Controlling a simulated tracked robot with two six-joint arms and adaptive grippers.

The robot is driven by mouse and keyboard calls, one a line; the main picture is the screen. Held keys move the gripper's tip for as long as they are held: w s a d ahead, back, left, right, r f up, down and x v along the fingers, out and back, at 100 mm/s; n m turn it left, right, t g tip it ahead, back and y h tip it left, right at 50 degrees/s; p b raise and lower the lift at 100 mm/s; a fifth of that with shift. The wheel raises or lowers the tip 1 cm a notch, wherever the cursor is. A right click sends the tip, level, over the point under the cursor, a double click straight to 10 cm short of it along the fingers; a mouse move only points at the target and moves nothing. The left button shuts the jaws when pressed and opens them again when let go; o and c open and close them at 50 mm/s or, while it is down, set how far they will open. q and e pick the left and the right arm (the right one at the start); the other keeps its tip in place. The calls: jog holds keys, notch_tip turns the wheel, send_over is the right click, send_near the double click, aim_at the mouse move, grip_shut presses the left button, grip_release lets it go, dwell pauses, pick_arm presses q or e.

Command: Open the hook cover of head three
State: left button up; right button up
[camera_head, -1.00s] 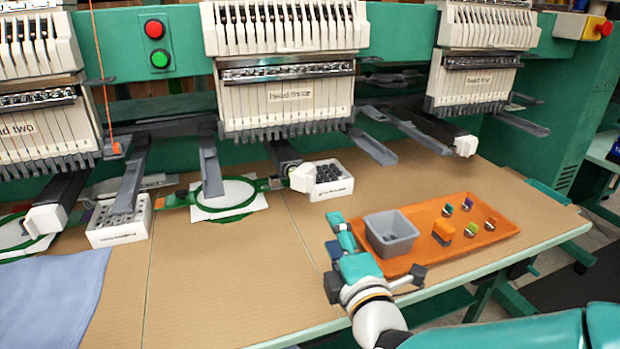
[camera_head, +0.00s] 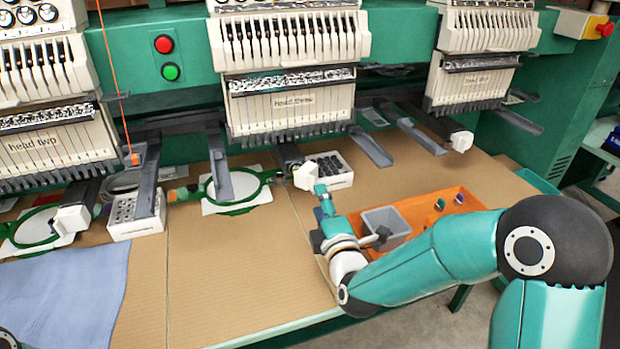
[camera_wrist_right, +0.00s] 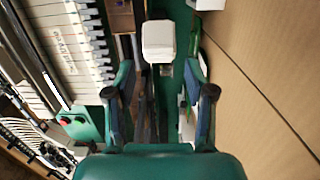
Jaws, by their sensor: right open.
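Head three (camera_head: 292,108) is the middle sewing head in the head view. Below it, a white block-shaped hook cover (camera_head: 305,176) sits at the front end of a dark arm. The cover looks closed. My right gripper (camera_head: 323,197) is just in front of and slightly right of it, apart from it. In the right wrist view the white cover (camera_wrist_right: 158,42) lies ahead of the right gripper (camera_wrist_right: 160,95), whose two fingers are spread with nothing between them. My left gripper is not seen.
A white box of dark spools (camera_head: 333,180) stands just right of the cover. A green hoop (camera_head: 262,188) lies to the left. An orange tray (camera_head: 425,237) with a grey bin (camera_head: 386,222) sits behind my right forearm.

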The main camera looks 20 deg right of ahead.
aim_at(312, 185)
jog(key=w+p, duration=0.1)
jog(key=w, duration=0.6)
jog(key=shift+d, duration=0.2)
grip_shut()
jog(key=shift+a, duration=0.45)
jog(key=shift+d, duration=0.25)
jog(key=shift+f, duration=0.1)
